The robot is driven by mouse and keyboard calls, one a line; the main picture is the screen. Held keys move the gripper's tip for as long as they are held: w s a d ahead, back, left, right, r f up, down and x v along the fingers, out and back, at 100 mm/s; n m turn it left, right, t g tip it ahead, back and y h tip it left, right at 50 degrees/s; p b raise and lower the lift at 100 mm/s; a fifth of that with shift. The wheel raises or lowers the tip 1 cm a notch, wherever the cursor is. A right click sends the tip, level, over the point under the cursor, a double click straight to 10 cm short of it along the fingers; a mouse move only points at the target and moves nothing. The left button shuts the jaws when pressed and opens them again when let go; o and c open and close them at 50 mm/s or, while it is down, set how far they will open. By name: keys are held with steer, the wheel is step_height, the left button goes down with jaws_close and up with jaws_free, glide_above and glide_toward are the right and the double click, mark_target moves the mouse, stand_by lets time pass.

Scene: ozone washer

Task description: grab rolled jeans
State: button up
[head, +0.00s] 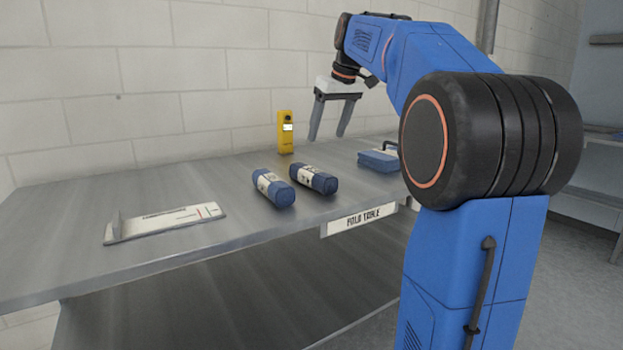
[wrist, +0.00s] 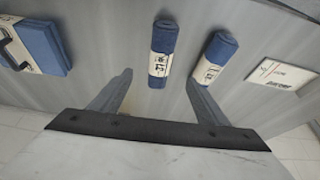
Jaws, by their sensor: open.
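Two rolled jeans lie side by side on the metal table. Both are dark blue rolls with a white printed band. In the head view the left roll (head: 273,188) lies close beside the right roll (head: 314,180), with a small gap. My gripper (head: 326,138) is above the table, behind and to the right of the rolls, open and empty. In the wrist view one roll (wrist: 164,38) lies ahead of the space between my fingers (wrist: 158,84). The other roll (wrist: 221,45) lies to its right, ahead of the right finger.
A yellow device (head: 285,132) with a small screen stands at the table's back. A blue folded item with a handle (head: 379,159) lies at right. A white board (head: 165,223) lies at left on the table (head: 80,205). The table between board and rolls is clear.

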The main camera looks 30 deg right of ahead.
mark_target(315, 170)
steer(key=x, duration=1.1)
steer(key=shift+f, duration=0.1)
steer(key=shift+x, duration=2.6)
steer(key=shift+w+a, duration=0.1)
steer(key=c, duration=1.4)
